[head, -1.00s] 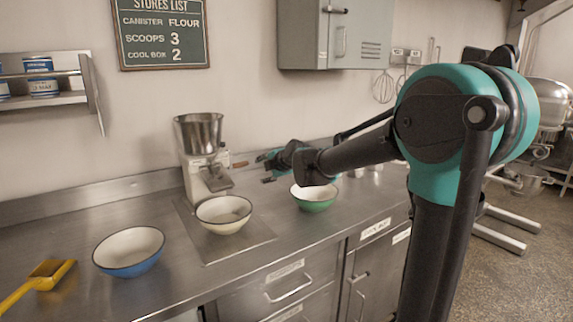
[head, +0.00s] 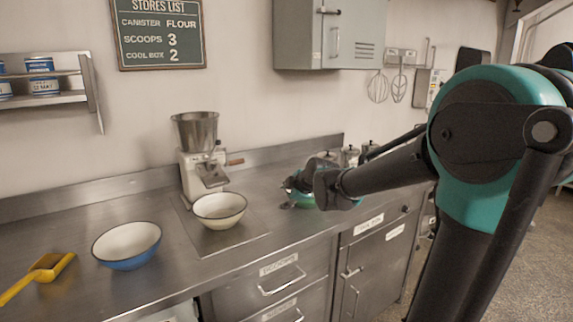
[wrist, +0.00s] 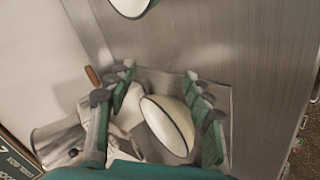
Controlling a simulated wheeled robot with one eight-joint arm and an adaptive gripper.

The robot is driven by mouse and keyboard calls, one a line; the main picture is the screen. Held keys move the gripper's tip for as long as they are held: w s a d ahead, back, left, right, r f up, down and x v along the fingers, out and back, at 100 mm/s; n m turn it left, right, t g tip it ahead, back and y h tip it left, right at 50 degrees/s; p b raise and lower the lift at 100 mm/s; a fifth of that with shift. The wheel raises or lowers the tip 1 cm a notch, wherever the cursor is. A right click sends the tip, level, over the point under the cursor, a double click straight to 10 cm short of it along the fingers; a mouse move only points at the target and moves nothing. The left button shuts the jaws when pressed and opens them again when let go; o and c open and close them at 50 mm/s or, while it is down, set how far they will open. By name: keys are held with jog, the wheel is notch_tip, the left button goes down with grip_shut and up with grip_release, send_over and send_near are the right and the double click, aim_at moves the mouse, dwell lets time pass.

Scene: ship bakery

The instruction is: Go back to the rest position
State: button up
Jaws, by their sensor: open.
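My gripper (head: 298,190) is at the end of my arm, over the counter to the right of the cream bowl (head: 219,213). In the wrist view its green and grey fingers (wrist: 160,98) are spread apart with nothing held. The cream bowl (wrist: 172,124) shows between them there, standing lower on a flat plate. In the head view my arm and gripper cover most of the green bowl, and a bowl (wrist: 130,6) is cut off at the top edge of the wrist view.
A grinder-like machine (head: 197,160) stands behind the cream bowl. A blue bowl (head: 127,246) and a yellow scoop (head: 46,268) are on the counter at left. A wall cabinet (head: 340,35) hangs above, with whisks (head: 378,88) beside it. The front counter strip is clear.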

jog(key=s+d+f+m+g+h, duration=0.1)
jog(key=s+d+f+m, duration=0.5)
jog(key=s, duration=0.3)
jog(key=s+d+f+m+g+h, duration=0.2)
jog(key=s+d+f+m, duration=0.4)
jog(key=s, duration=0.3)
jog(key=s+d+f+m+g+h, duration=0.1)
jog(key=s+d+f+m+h, duration=0.1)
jog(key=s+d+f+m, duration=0.4)
jog(key=s+d, duration=0.1)
jog(key=s, duration=0.3)
jog(key=shift+d+f+m+g, duration=0.25)
jog(key=shift+f+m+g, duration=0.05)
jog(key=shift+f+m, duration=0.1)
